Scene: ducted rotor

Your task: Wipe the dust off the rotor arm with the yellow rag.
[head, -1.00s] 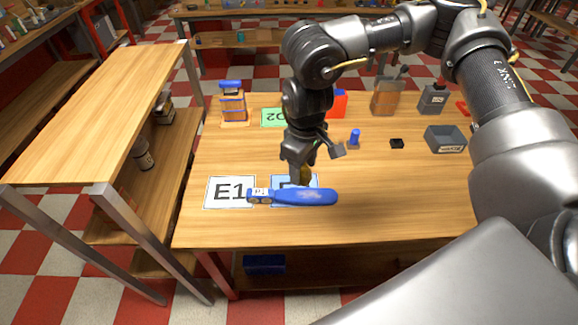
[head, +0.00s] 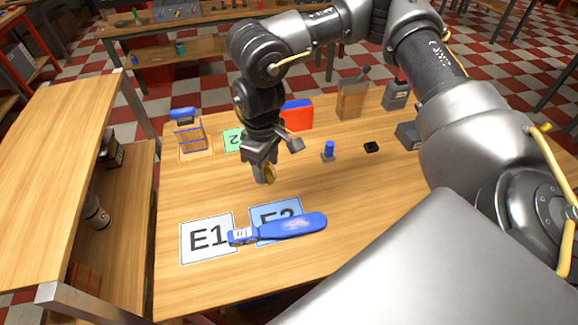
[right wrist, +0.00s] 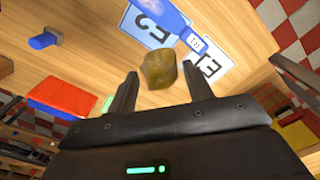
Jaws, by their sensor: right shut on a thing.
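The blue rotor arm (head: 298,229) lies on the table, across the lower part of the blue E2 card (head: 272,212) and the right edge of the white E1 card (head: 208,239). A pale dusty patch shows on its wide end. Part of it shows in the right wrist view (right wrist: 168,17). My right gripper (head: 262,176) is shut on the crumpled yellow rag (right wrist: 158,70), above the table and behind the rotor arm, apart from it. In the head view the rag is mostly hidden by the fingers. My left gripper is not in view.
A red box (head: 297,115), a blue peg on a base (head: 329,150), a small black block (head: 371,147) and a grey bin (head: 408,135) stand toward the back. A wooden rack (head: 190,136) stands at back left. The table right of the rotor arm is clear.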

